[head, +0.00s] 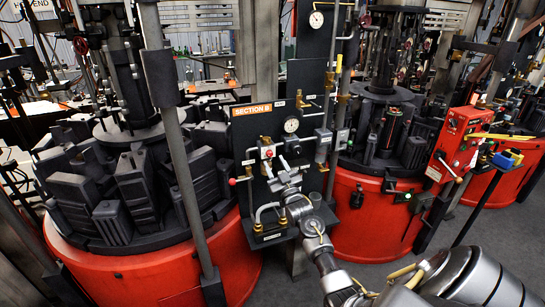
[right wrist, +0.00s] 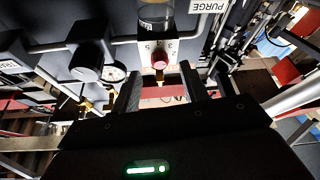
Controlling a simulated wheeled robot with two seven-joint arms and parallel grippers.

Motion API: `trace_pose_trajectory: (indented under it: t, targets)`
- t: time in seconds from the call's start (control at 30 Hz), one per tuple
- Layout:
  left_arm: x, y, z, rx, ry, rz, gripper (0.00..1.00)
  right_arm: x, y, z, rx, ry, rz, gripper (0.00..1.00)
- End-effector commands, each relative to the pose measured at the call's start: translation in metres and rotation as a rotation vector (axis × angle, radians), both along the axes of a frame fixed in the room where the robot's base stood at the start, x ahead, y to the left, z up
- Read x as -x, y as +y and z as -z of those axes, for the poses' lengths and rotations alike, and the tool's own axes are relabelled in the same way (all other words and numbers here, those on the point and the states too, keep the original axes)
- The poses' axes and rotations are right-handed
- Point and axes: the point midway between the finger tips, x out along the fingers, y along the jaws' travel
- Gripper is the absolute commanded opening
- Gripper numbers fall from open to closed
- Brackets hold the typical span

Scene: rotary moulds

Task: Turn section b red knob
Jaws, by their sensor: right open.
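The Section B panel (head: 250,135) is a dark upright board with an orange "SECTION B" label, in the middle of the head view. The red knob (head: 268,153) is small and sits on a pale block on this board. In the right wrist view the red knob (right wrist: 160,61) is on a white block with numbers, below a clear cylinder. My right gripper (head: 286,171) is open in front of the board, just below and right of the knob. In the right wrist view its two dark fingers (right wrist: 162,80) are apart, with the knob just beyond and between the tips, apparently not gripped. My left gripper is not in view.
A black knob (right wrist: 88,57) and a gauge are left of the red knob in the right wrist view. A "PURGE" label (right wrist: 208,5) is at upper right. Pipes and valves crowd the board. Red-based rotary moulds (head: 215,255) stand on both sides.

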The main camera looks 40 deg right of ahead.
Motion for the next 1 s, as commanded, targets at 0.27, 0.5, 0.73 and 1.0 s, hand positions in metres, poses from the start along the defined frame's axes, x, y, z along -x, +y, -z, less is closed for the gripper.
trace_pose_trajectory:
  t: [0.27, 0.5, 0.73, 1.0]
  targets:
    - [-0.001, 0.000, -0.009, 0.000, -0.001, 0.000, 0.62, -0.024, -0.006, -0.010, -0.001, 0.000, 0.000, 0.44]
    - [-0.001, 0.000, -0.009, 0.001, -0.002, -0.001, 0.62, -0.025, -0.006, -0.010, 0.000, 0.000, 0.000, 0.44]
    - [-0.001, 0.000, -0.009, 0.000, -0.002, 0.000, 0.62, -0.025, -0.007, -0.010, 0.000, 0.001, 0.000, 0.22]
    - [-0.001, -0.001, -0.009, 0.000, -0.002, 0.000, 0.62, -0.025, -0.007, -0.010, 0.002, 0.002, 0.000, 0.00]
